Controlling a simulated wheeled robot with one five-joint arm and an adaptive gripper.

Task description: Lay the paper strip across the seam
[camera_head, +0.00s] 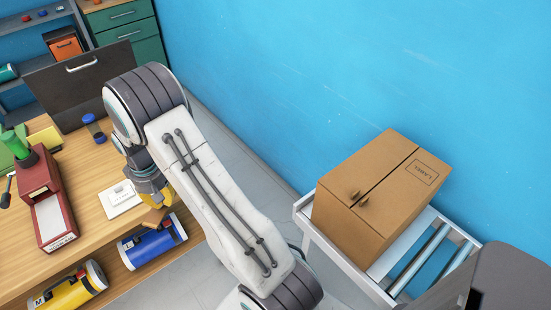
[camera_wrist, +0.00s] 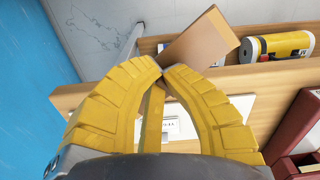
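My yellow gripper (camera_head: 155,197) is low over the wooden workbench at the left. In the wrist view my gripper (camera_wrist: 161,69) has its fingertips together on one corner of a flat brown paper strip (camera_wrist: 201,42). The strip sticks out beyond the fingertips, and its small visible part also shows in the head view (camera_head: 153,218). The brown cardboard box (camera_head: 348,232) stands well to the right, apart from my gripper. Its dark seam (camera_head: 385,178) runs slantwise across the top between two flaps, with a printed label on the right flap.
The box rests on a white-framed roller stand (camera_head: 428,246) against the blue wall. On the workbench (camera_head: 93,165) are a white pad (camera_head: 121,199), a dark red device (camera_head: 46,205) and a blue-capped jar (camera_head: 94,127). Blue and yellow canisters lie below. Grey floor separates bench and stand.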

